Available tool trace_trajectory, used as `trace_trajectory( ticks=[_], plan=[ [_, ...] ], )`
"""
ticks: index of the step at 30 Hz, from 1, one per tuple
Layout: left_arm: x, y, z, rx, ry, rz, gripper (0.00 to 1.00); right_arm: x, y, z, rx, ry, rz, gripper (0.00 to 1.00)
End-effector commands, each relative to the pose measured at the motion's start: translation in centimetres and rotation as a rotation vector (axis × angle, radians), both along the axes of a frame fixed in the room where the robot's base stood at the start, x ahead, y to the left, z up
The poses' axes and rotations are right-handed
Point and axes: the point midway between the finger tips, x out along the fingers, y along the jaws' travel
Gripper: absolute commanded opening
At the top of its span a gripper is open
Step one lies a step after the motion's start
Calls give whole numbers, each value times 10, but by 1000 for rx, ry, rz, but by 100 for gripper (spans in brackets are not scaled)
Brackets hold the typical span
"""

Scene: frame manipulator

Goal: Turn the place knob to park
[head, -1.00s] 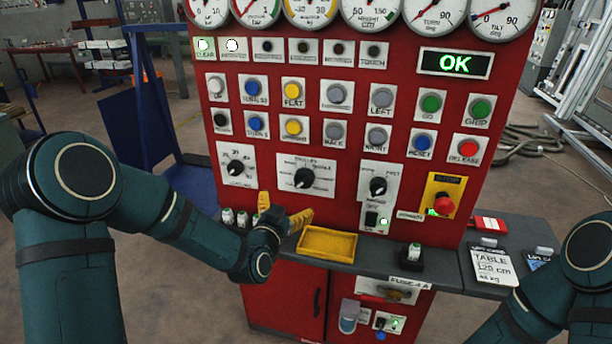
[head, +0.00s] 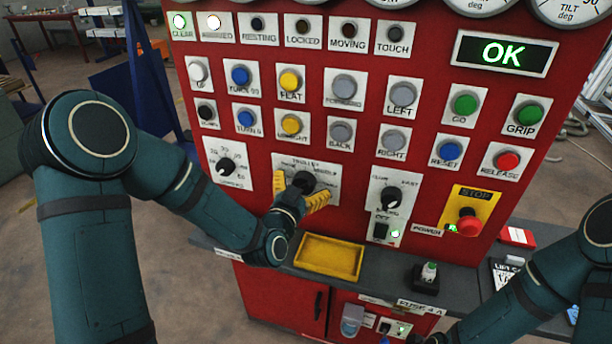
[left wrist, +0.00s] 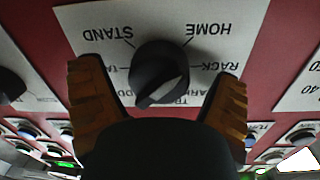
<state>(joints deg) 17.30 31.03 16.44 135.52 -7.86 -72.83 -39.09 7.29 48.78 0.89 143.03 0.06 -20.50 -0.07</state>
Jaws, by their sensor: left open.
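The dark round knob (head: 304,182) with several labelled positions is on a white plate in the middle of the red panel's knob row. In the left wrist view the knob (left wrist: 158,70) is close, and the plate reads STAND, HOME and RACK upside down. Other labels are partly hidden, and I see no readable PARK. My left gripper (head: 300,189) is open at the knob, its yellow fingers on either side. In the left wrist view its fingers (left wrist: 160,78) flank the knob with gaps on both sides. My right gripper is out of view.
Two other knobs flank it: a left knob (head: 226,165) and a right knob (head: 391,197). A red stop button (head: 468,222) is further right. Below are a grey ledge with a yellow tray (head: 328,258) and a fuse holder (head: 428,278). The display (head: 504,53) reads OK.

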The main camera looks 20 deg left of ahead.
Motion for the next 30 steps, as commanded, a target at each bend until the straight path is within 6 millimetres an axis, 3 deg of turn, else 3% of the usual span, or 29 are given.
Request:
trace_trajectory(
  ticks=[10, 16, 30],
  plan=[
    [-1, 0, 0, 0, 0, 0, 88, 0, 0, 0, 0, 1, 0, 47],
    [-1, 0, 0, 0, 0, 1, 20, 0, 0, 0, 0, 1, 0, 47],
    [0, 0, 0, 85, -7, 1, 19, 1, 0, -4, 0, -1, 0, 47]
  ],
)
